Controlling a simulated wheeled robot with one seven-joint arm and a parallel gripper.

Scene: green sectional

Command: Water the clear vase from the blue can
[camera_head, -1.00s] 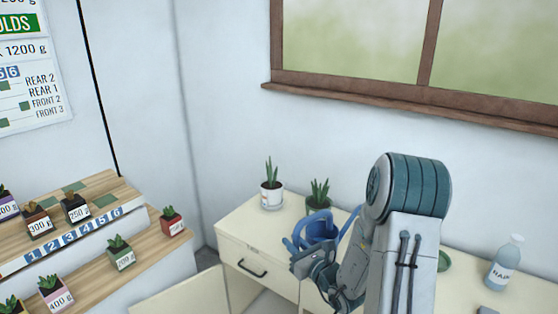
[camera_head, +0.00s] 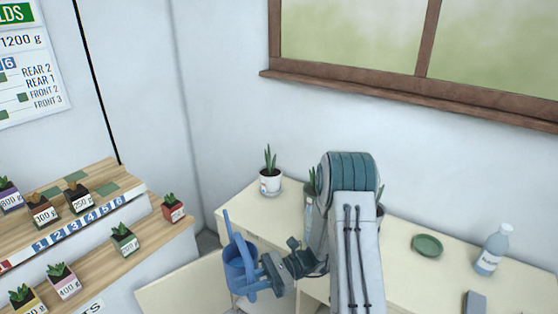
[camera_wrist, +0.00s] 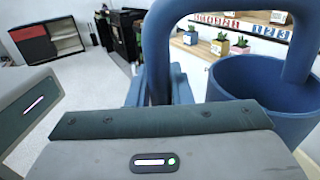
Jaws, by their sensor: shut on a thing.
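The blue can (camera_head: 240,268) is held by my gripper (camera_head: 268,272) in front of the cream cabinet, near its open door. My gripper is shut on the can's handle. In the wrist view the blue can (camera_wrist: 262,115) fills the right side, its handle (camera_wrist: 158,60) rising by the fingers; its open top shows, but I cannot make out water inside.
On the cabinet top (camera_head: 400,262) are a white-potted plant (camera_head: 270,182), a green saucer (camera_head: 427,245) and a labelled bottle (camera_head: 492,250). Another plant is partly behind my arm. An open cabinet door (camera_head: 185,287) is at lower left. Shelves (camera_head: 130,250) with several small pots stand left.

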